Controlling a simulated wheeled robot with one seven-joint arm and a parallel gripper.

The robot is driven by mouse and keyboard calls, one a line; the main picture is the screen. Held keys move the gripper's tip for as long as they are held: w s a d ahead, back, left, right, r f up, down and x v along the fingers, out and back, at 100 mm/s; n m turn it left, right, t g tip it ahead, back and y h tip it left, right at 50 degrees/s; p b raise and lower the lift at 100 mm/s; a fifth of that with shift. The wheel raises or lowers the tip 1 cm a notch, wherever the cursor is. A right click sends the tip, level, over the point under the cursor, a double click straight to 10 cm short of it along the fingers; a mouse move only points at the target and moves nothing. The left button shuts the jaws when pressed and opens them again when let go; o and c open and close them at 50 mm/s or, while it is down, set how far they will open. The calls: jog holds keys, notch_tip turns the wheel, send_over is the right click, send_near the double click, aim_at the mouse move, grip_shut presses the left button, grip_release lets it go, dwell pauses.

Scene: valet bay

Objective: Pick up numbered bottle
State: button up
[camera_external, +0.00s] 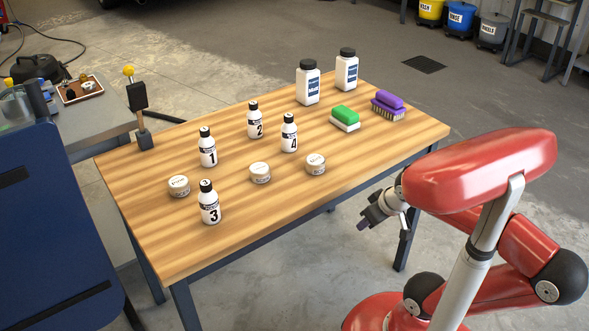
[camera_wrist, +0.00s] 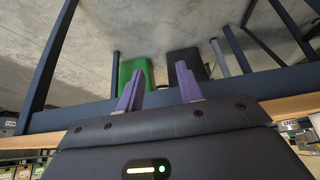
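Several small white bottles with black caps and large numbers stand upright on the wooden table (camera_external: 330,205). Bottle 1 (camera_external: 208,152) is left of centre, bottle 2 (camera_external: 255,124) is behind it to the right, bottle 4 (camera_external: 289,136) is right of bottle 2, and bottle 3 (camera_external: 209,207) is nearest the front left. My gripper (camera_external: 364,224) hangs off the table's right front edge, well away from all the bottles. In the wrist view my gripper (camera_wrist: 160,88) shows its two purple fingers apart with nothing held between them. No numbered bottle shows in that view.
Three round tins (camera_external: 260,173) sit among the bottles. Two larger white bottles (camera_external: 308,84), a green brush (camera_external: 345,116) and a purple brush (camera_external: 388,103) stand toward the back right. A dark post (camera_external: 139,105) with a yellow knob stands at the left edge. The right front tabletop is clear.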

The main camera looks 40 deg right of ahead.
jog(key=shift+o, duration=0.3)
jog(key=shift+o, duration=1)
